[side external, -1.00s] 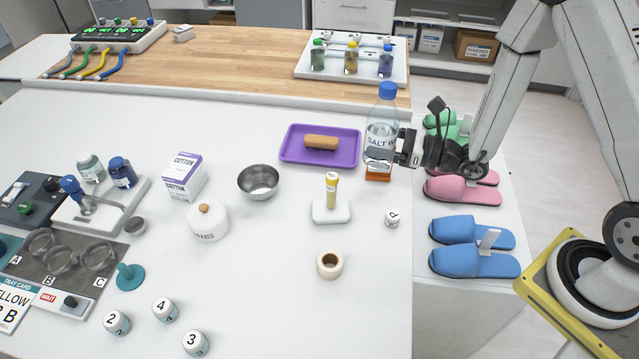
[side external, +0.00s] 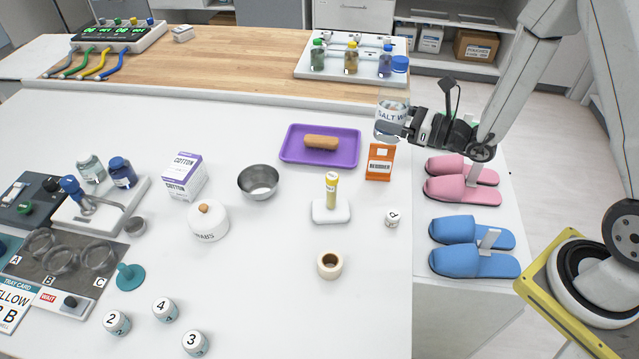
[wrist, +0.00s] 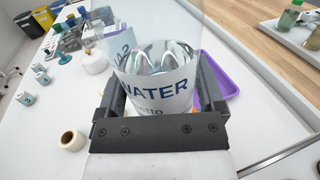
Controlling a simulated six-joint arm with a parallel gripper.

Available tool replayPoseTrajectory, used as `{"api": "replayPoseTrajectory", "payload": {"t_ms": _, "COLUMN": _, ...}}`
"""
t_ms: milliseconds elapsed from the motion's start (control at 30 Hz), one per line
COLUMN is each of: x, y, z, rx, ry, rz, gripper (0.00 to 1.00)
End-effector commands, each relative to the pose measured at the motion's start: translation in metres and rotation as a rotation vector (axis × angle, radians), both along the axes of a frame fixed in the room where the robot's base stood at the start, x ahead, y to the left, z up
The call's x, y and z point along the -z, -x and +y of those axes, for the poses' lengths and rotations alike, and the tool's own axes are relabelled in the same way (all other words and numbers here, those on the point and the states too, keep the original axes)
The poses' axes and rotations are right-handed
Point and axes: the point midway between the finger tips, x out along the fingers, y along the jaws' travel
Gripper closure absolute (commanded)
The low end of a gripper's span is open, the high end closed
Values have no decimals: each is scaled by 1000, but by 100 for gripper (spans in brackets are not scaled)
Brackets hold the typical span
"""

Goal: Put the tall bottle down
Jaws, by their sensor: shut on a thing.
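In the wrist view my gripper (wrist: 160,95) has a finger on each side of the bottle (wrist: 160,85), with "WATER" legible on the label. The cap is outside that view.
An orange box (side external: 379,163) stands just below the bottle in the picture. A purple tray (side external: 290,153) with a brown item is to its left. A white rack (side external: 310,72) with several small bottles is behind. Slippers (side external: 465,188) lie right of the table. Open tabletop (side external: 250,290) is at the front.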

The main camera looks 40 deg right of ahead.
Motion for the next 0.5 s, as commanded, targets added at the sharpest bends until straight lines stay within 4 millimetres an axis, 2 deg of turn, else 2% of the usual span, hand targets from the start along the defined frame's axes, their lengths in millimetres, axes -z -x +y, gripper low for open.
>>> {"api": "replayPoseTrajectory", "payload": {"t_ms": 433, "x": -43, "y": 0, "z": 1, "rx": -4, "ry": 1, "rz": -5, "gripper": 87}}
{"api": "replayPoseTrajectory", "payload": {"t_ms": 500, "x": -42, "y": -5, "z": 17, "rx": -63, "ry": 1, "rz": -3, "gripper": 87}}
